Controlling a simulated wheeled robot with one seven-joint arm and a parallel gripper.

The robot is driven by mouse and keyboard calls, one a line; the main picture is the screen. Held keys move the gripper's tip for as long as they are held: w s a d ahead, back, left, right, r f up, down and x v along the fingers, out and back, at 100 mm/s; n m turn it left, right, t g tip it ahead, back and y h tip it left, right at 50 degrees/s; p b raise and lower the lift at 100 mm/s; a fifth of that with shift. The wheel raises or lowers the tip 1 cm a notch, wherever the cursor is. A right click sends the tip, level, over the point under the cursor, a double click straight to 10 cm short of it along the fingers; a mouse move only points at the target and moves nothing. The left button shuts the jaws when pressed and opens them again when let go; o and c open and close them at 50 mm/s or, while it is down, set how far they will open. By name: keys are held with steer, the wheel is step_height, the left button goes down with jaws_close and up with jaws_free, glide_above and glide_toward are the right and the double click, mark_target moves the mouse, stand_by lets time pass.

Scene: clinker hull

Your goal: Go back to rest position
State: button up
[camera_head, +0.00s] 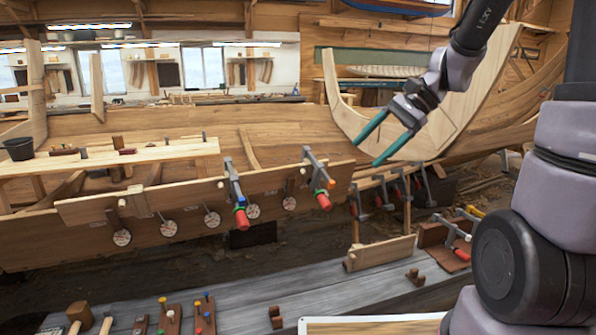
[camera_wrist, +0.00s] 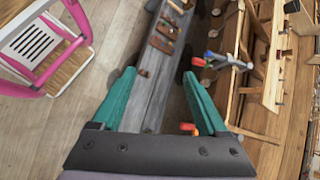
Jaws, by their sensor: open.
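My gripper (camera_head: 373,146) has two teal fingers and is open and empty in the head view. It hangs in the air in front of the curved hull planking, above the clamped plank. In the wrist view my gripper (camera_wrist: 160,85) shows both teal fingers spread apart with nothing between them. Beyond the fingers lies the long grey bench (camera_wrist: 150,95) with small tools and blocks on it.
A clamped plank (camera_head: 85,208) with red-handled clamps (camera_head: 239,205) runs along the hull (camera_head: 280,128). The grey bench (camera_head: 320,292) in front holds wooden blocks and tools. A pink-framed step stool (camera_wrist: 82,40) stands on the floor in the wrist view.

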steer(key=s+d+r+n+t+h, duration=0.5)
steer(key=s+d+r+t+h, duration=0.1)
steer(key=s+d+r+t, duration=0.1)
steer(key=shift+s+d+r+n, duration=0.3)
steer(key=shift+s+d+r, duration=0.3)
steer(key=shift+s+r, duration=0.85)
